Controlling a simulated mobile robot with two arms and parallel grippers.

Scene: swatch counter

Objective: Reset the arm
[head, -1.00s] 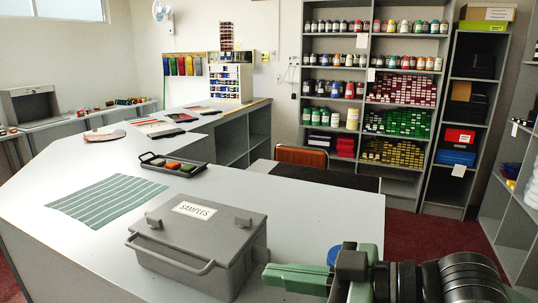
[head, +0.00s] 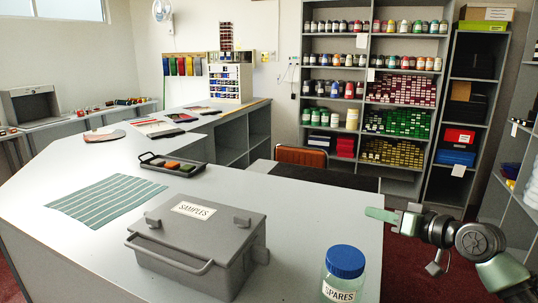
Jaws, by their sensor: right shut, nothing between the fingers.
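My right gripper (head: 382,215) is at the right in the head view, just past the counter's right edge, with its green fingers pointing left. It is shut and holds nothing. It is apart from the grey box and the jar. My left gripper is not in view.
A grey lidded box labelled SAMPLES (head: 206,240) and a blue-lidded jar labelled SPARES (head: 344,275) stand on the counter (head: 300,210). A striped cloth (head: 107,200) and a dark tray (head: 150,160) with coloured pieces lie farther left. Shelves (head: 455,50) stand behind.

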